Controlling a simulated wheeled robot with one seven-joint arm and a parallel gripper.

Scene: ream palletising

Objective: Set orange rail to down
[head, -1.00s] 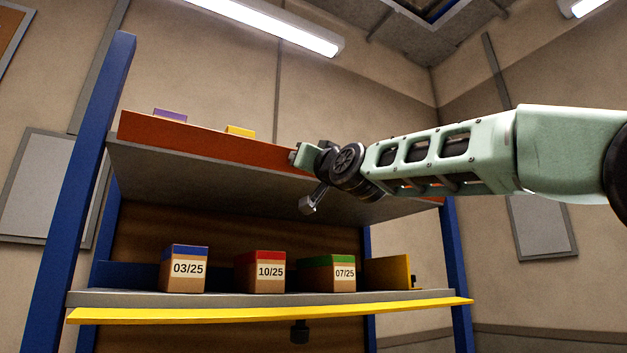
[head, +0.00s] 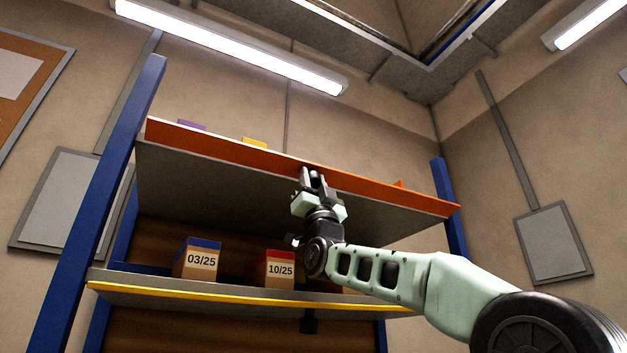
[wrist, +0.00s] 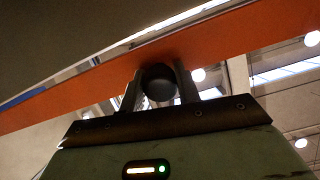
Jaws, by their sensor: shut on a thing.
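The orange rail (head: 258,157) runs along the front edge of the upper shelf, in front of the boxes there. It crosses the wrist view (wrist: 85,94) as a slanted orange band. My gripper (head: 312,175) reaches up from below to the middle of the rail. Its fingers are shut on a dark round knob (wrist: 158,82) at the rail, seen between the fingertips in the wrist view. In the head view the knob is mostly hidden by the fingers. I cannot tell the rail's exact tilt.
The upper shelf's grey underside (head: 230,185) is close above my wrist. The lower shelf has a yellow rail (head: 200,297) and boxes marked 03/25 (head: 197,260) and 10/25 (head: 275,270). Purple (head: 192,125) and yellow (head: 254,142) box tops show above. A blue post (head: 105,190) stands left.

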